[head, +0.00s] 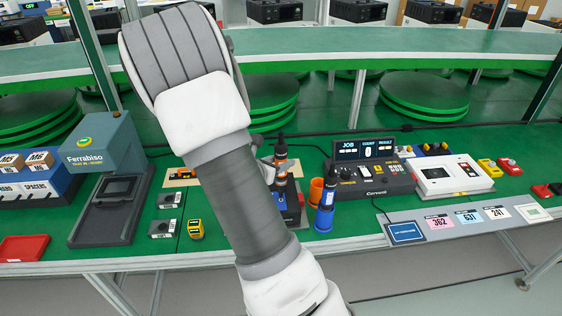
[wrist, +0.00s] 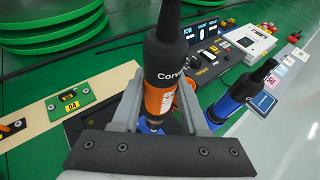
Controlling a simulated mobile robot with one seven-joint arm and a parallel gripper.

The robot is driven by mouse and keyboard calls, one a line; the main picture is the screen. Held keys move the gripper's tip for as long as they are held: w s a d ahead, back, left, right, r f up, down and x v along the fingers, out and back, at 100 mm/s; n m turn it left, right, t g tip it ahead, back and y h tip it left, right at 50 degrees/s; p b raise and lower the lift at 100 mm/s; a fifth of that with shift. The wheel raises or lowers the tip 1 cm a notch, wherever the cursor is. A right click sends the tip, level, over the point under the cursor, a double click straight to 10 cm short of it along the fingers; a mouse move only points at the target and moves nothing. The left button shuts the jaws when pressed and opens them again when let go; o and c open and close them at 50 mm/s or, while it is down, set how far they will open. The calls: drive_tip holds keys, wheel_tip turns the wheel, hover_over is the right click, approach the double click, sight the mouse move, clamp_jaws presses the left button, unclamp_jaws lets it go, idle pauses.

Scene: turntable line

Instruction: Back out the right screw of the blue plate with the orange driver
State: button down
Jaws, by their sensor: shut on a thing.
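My gripper (wrist: 160,104) is shut on the orange driver (wrist: 158,66), which has a black upper body and an orange band. The driver (head: 281,153) also shows in the head view, roughly upright, beside my arm. In the wrist view a patch of blue (wrist: 150,127) shows below the driver between the fingers. I cannot tell whether it is the blue plate. The right screw and the driver's tip are hidden behind the driver and gripper. A green plate (wrist: 70,101) with a yellow label and dark screws lies on the pale board (wrist: 107,84), left of the driver.
A blue driver (head: 328,193) stands upright in a blue cup (head: 323,223), next to an empty-looking orange cup (head: 316,190). A control box (head: 372,177) stands to the right.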

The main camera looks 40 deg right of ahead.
sight(280, 142)
drive_tip(key=shift+f+b, duration=0.3)
drive_tip(key=shift+b, duration=0.25)
idle(1.2)
drive_tip(key=shift+r+b, duration=0.25)
drive_tip(key=shift+b, duration=0.1)
idle(1.0)
drive_tip(key=shift+r, duration=0.1)
drive_tip(key=shift+r+p, duration=2.2)
drive_tip(key=shift+r, duration=0.95)
drive_tip(key=shift+d, duration=0.1)
